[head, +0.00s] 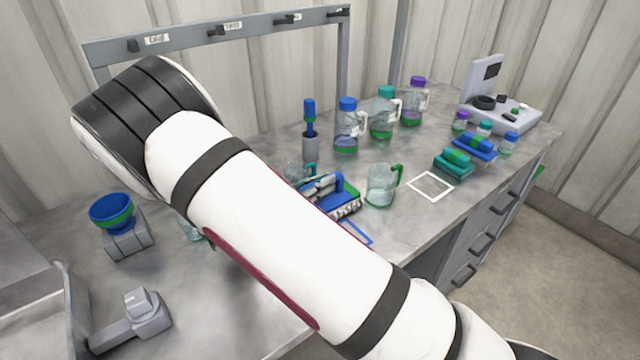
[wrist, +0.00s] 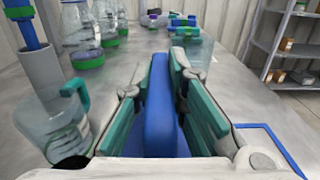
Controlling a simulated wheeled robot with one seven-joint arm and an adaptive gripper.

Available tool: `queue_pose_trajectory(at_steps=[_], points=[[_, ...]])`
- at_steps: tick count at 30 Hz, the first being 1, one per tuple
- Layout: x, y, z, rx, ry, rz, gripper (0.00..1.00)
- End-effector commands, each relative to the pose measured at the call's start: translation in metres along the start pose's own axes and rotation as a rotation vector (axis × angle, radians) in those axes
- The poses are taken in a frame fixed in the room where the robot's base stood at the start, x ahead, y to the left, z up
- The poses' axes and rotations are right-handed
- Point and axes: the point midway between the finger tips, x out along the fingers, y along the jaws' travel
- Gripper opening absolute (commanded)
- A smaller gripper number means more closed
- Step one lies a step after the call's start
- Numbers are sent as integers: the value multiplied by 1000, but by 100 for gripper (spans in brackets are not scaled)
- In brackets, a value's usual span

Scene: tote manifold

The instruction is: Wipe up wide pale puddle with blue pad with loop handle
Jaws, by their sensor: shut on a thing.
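My gripper (wrist: 160,72) is shut on the blue pad with loop handle (wrist: 160,115); its blue handle stands upright between the green-lined fingers in the wrist view. In the head view my gripper (head: 343,203) and the blue pad (head: 318,186) show just past my arm, low over the middle of the bench. The pad's underside is hidden, and I cannot tell whether it touches the bench. I cannot make out the wide pale puddle in either view; my arm covers part of the bench.
A clear jug (head: 380,187) with a green handle stands right of my gripper. A smaller jug (wrist: 52,128) and grey holder (wrist: 42,75) stand close on the left. Capped bottles (head: 347,130) line the back. A blue outline (wrist: 268,145) and white outline (head: 430,186) mark the bench.

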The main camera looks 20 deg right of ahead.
Motion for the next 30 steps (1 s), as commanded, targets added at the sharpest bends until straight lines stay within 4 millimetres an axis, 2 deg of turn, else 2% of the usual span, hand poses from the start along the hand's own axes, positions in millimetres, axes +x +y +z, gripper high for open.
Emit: queue_pose_trajectory(at_steps=[18, 30], points=[[0, -1, 56, 3, -1, 0, 0], [0, 0, 59, 1, -1, 0, 0]])
